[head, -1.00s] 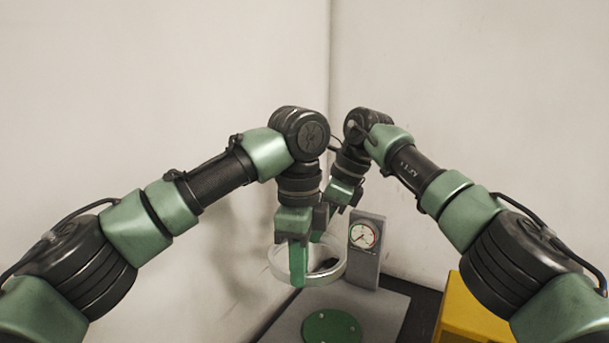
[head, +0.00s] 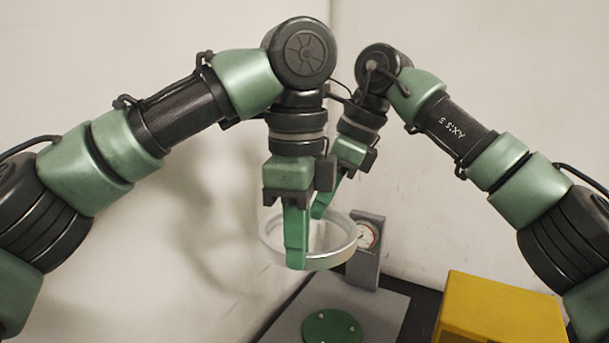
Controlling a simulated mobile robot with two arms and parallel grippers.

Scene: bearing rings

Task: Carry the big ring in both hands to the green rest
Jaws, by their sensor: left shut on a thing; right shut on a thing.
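The big ring (head: 333,258) is a silvery metal hoop held in the air, roughly level. My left gripper (head: 296,262) is shut on its near left rim, fingers pointing down. My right gripper (head: 318,213) is shut on the far side of the rim, partly hidden behind the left gripper. The green rest (head: 332,328) is a round green disc with small pale studs, on a grey plate below the ring and slightly nearer. The ring is clear above it, not touching it.
A grey stand with a dial gauge (head: 367,235) rises behind the grey plate (head: 385,312); the ring partly covers the dial. A yellow box (head: 500,310) stands at the right. Pale walls meet in a corner close behind.

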